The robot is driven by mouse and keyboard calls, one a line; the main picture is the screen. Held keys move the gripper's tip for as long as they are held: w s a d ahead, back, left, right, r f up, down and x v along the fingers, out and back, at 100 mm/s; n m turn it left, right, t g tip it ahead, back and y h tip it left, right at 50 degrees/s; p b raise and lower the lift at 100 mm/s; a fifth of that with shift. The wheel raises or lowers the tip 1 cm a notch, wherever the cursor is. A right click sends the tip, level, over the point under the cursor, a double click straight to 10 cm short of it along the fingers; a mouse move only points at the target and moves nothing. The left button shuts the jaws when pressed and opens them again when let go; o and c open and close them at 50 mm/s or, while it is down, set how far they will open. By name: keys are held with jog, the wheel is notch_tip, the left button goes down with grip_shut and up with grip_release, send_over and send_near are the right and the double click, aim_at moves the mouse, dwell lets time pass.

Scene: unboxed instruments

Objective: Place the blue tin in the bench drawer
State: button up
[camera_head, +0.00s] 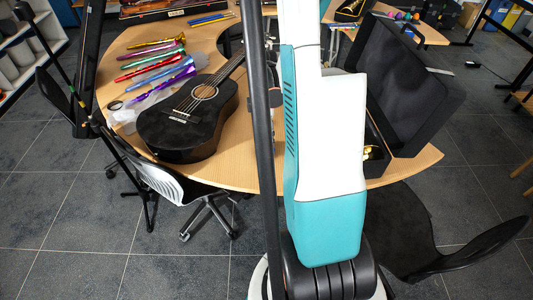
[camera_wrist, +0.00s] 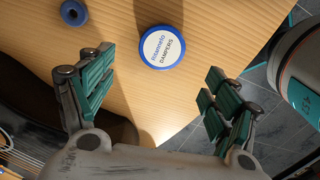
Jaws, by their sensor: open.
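The blue tin (camera_wrist: 162,47) is a round tin with a white lid lettered "DAMPERS", lying flat on the wooden bench top (camera_wrist: 110,20) in the wrist view. My gripper (camera_wrist: 157,88) is open and empty above the bench, its teal-padded fingers left and right of the picture. The tin shows ahead of the gap between the fingers, and neither finger touches it. In the head view my arm covers the middle of the bench, and I cannot make out the tin or the gripper there. I see no bench drawer in either view.
A small blue ring (camera_wrist: 73,12) lies left of the tin. A black guitar (camera_head: 190,120) lies on the curved bench, with several coloured instruments (camera_head: 155,65) behind it. An open black case (camera_head: 410,85) stands at the right. Chairs (camera_head: 180,185) crowd the bench's front edge.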

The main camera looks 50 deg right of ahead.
aim_at(265, 149)
jog(key=f+b, duration=0.2)
jog(key=f, duration=0.2)
jog(key=f+b, duration=0.2)
jog(key=f, duration=0.2)
jog(key=shift+s+f, duration=0.2)
jog(key=shift+f, duration=0.15)
jog(key=shift+r, duration=0.1)
jog(key=c, duration=1.2)
jog(key=shift+c, duration=0.2)
